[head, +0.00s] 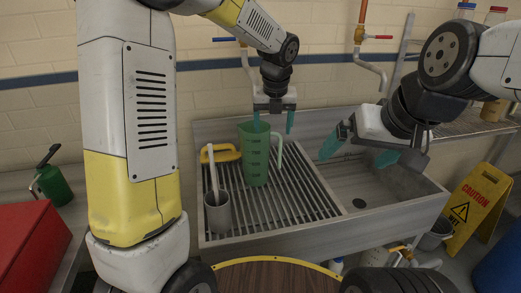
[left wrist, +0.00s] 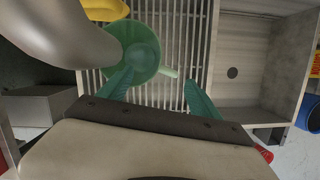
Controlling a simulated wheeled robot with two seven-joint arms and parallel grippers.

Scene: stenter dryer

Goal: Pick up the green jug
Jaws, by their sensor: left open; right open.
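The green jug (head: 254,158) stands upright on the slatted drainboard, with its handle to the right. In the left wrist view the jug (left wrist: 138,48) is seen from above, left of centre, and its handle shows between the fingers. My left gripper (head: 273,121) is open and empty, its fingers pointing down at the jug's rim and handle. It also shows in the left wrist view (left wrist: 160,92). Whether a finger touches the jug is unclear. My right gripper (head: 358,150) is open and empty above the sink basin.
A grey cup (head: 217,214) with a stick in it and a yellow-handled thing (head: 221,153) stand left of the jug. The sink basin (head: 366,195) is to the right. Taps and pipes are on the wall behind. A yellow caution sign (head: 474,208) stands at the far right.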

